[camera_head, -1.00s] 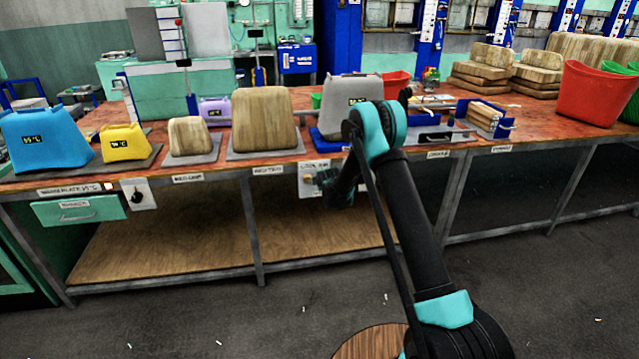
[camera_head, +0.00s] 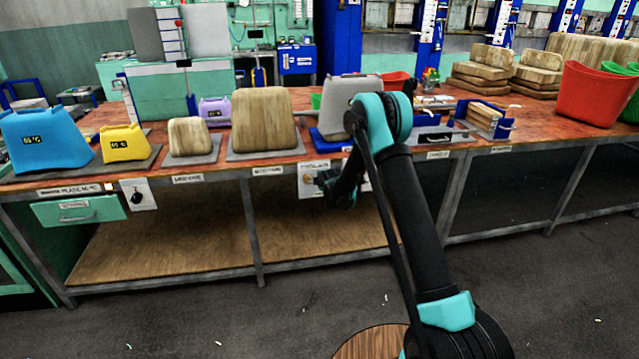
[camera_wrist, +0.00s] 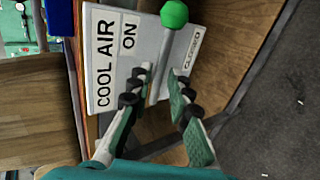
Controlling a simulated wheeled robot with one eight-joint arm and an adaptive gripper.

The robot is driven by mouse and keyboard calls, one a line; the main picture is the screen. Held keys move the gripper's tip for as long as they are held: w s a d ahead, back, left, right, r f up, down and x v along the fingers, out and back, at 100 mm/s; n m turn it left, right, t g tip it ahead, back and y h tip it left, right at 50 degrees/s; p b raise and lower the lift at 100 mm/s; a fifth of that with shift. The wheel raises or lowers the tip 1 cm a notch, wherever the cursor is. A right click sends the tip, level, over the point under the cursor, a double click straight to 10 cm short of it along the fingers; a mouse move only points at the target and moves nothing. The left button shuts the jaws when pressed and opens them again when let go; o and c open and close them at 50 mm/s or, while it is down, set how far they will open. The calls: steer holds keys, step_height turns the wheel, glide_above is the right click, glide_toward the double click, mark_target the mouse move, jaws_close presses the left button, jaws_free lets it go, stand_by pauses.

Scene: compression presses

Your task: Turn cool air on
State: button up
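The cool air panel (camera_wrist: 105,85) is white, with the labels COOL AIR, ON and CLOSED. It fills the upper middle of the wrist view, and in the head view it (camera_head: 305,187) hangs on the bench front, partly covered by my arm. Its lever (camera_wrist: 163,55) is a grey rod with a green ball knob (camera_wrist: 174,14). The rod passes between the ON and CLOSED labels. My gripper (camera_wrist: 160,78) is open, its fingers apart on either side of the rod's lower part. I cannot tell whether either finger touches it. In the head view my gripper (camera_head: 325,180) is at the panel.
The bench (camera_head: 215,175) holds a blue container (camera_head: 45,135), a yellow one (camera_head: 124,143), a grey one (camera_head: 350,95) and wooden moulds (camera_head: 265,118). A red bin (camera_head: 597,93) stands at the right. A wooden shelf (camera_head: 170,245) lies below. The floor in front is open.

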steer(key=v, duration=0.8)
steer(key=shift+s+d+r, duration=0.15)
steer(key=shift+s, duration=0.15)
steer(key=s+d+r+m+g+h, duration=0.15)
steer(key=s+d+r+m, duration=0.35)
steer(key=s+d, duration=0.55)
steer(key=s+d+r+m+g+h, duration=0.15)
steer(key=s+d+r+m, duration=0.35)
steer(key=s+d, duration=0.5)
steer(key=s+d+f+m+g, duration=0.1)
steer(key=s+d+m, duration=0.1)
steer(key=s, duration=0.7)
steer(key=s+d+f+m+g, duration=0.1)
steer(key=s+d+f+m, duration=0.1)
steer(key=s+m, duration=0.3)
steer(key=s+d+f+m+g, duration=0.1)
steer(key=s+m, duration=0.3)
steer(key=s, duration=0.9)
steer(key=shift+d+f+g, duration=0.3)
steer(key=shift+d+f, duration=0.3)
steer(key=shift+d, duration=0.15)
